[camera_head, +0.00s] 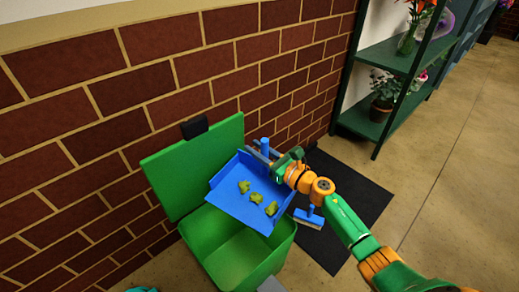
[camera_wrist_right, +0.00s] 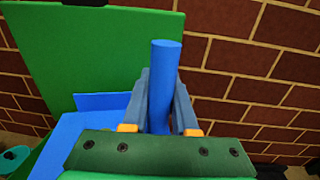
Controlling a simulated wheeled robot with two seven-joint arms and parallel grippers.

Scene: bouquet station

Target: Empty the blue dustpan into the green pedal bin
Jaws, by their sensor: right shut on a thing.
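The blue dustpan (camera_head: 240,202) is held above the open green pedal bin (camera_head: 270,262) in the head view. Several yellow-green scraps (camera_head: 256,198) lie on the pan, which looks tilted toward the bin. The bin's green lid (camera_head: 185,172) stands raised against the brick wall. My right gripper (camera_head: 268,153) is shut on the dustpan's upright blue handle. In the right wrist view the handle (camera_wrist_right: 164,90) stands between the two fingers, and the pan (camera_wrist_right: 70,130) shows at the left. My left gripper is not in view.
A green shelf (camera_head: 385,125) with potted plants (camera_head: 384,95) stands at the back right. The brick wall (camera_head: 160,75) is close behind the bin. Floor at the right is clear.

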